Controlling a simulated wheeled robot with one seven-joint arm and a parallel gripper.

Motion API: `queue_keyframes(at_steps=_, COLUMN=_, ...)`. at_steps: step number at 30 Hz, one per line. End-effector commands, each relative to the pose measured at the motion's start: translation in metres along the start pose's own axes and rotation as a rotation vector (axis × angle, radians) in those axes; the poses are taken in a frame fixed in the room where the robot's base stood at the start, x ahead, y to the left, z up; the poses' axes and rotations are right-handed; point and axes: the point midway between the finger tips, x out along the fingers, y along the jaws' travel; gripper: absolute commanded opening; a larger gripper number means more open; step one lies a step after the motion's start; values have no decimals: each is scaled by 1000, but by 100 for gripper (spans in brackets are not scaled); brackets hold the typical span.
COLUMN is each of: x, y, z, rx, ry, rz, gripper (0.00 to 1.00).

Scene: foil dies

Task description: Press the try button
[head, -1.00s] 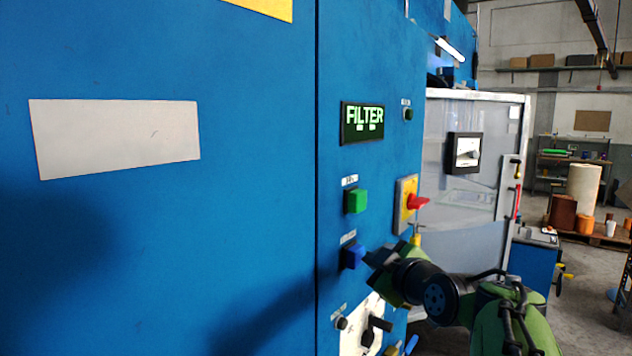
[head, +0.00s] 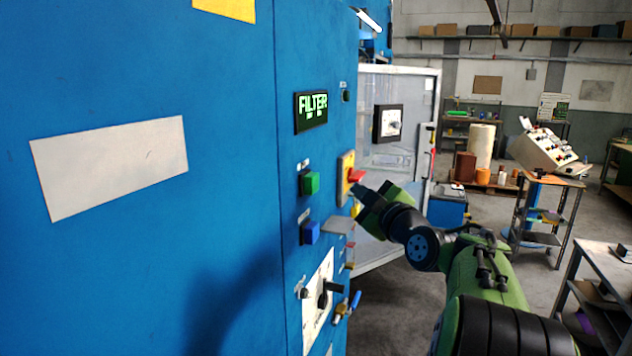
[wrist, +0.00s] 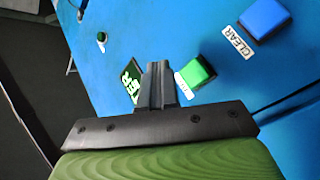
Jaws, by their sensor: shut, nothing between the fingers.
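A square green button (head: 312,183) sits on the blue cabinet's front, below a display (head: 311,110) reading FILTER. It also shows in the wrist view (wrist: 197,72), just right of my fingertips; its white label is partly hidden by them. A blue button (head: 311,232) sits below the green one; in the wrist view the blue button (wrist: 264,17) has the label CLEAR. My gripper (head: 360,192) is shut and empty, right of the green button and apart from it in the head view. In the wrist view my gripper (wrist: 158,72) overlaps part of the display.
A white panel with a black handle (head: 324,294) and small valves lie lower on the cabinet. A grey-walled machine enclosure (head: 405,90) stands behind. The floor to the right is open between work tables.

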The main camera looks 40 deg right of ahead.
Motion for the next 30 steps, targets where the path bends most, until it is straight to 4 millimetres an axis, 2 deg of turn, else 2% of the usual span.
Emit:
queue_keyframes(at_steps=6, x=23, y=-15, z=-20, rx=2, ry=2, rz=-4, gripper=0)
queue_keyframes(at_steps=12, x=38, y=-28, z=-28, rx=0, ry=1, rz=-1, gripper=0)
queue_keyframes(at_steps=30, x=41, y=-29, z=-30, rx=1, ry=-1, rz=0, gripper=0)
